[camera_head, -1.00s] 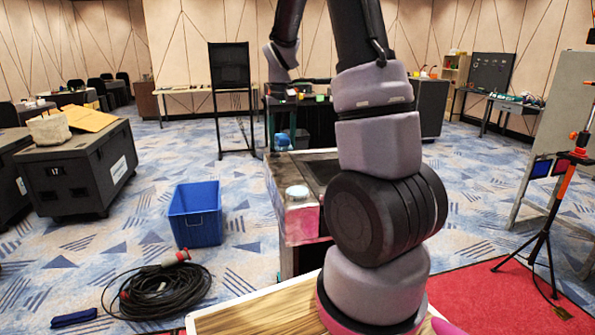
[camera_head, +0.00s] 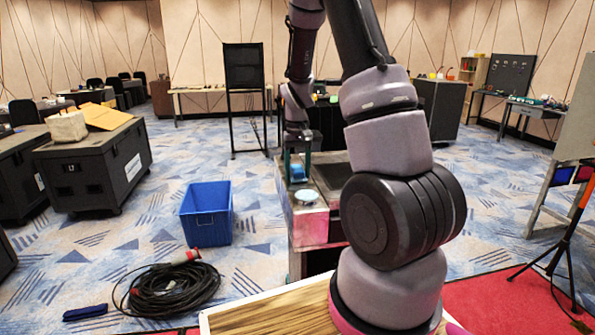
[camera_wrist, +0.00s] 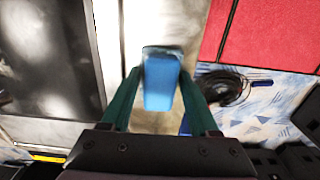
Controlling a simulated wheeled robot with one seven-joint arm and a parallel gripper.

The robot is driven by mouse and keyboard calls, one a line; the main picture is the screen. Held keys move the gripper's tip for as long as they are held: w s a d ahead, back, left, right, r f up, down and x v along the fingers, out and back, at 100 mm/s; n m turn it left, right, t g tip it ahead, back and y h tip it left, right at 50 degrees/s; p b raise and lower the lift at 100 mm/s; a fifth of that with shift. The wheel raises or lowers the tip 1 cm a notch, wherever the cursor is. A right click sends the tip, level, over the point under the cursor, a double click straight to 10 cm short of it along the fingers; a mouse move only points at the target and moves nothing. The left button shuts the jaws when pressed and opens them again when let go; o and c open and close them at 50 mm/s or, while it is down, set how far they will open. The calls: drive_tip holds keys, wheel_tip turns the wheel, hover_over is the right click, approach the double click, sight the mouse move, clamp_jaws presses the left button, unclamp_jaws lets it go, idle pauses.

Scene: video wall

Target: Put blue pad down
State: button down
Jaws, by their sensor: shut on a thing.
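The blue pad (camera_head: 297,170) is held in my gripper (camera_head: 298,168), over the left part of the metal-topped bench (camera_head: 310,225). In the wrist view the blue pad (camera_wrist: 160,82) is between the two dark green fingers (camera_wrist: 158,95). My gripper is shut on it. A pale bench surface shows behind the pad in that view. I cannot tell whether the pad's lower end touches the bench top.
A white round object (camera_head: 306,197) sits on the bench top, just in front of the pad. A dark panel (camera_head: 333,175) lies to the right. A blue bin (camera_head: 206,213) and coiled black cable (camera_head: 170,290) are on the floor to the left.

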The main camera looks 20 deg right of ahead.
sight(297, 168)
drive_tip(key=shift+f, duration=0.15)
drive_tip(key=shift+c, duration=0.7)
unclamp_jaws()
wheel_tip(297, 168, up, 12)
drive_tip(key=s+a+r+m+t+y, duration=0.1)
drive_tip(key=s+a+r+t, duration=0.2)
drive_tip(key=s+r, duration=0.5)
drive_tip(key=s+a+r+m+t+y, duration=0.1)
drive_tip(key=s+a+r+t, duration=0.3)
drive_tip(key=s, duration=1)
drive_tip(key=shift+s+a+r, duration=0.3)
drive_tip(key=shift+a+r, duration=0.4)
drive_tip(key=shift+r, duration=1.2)
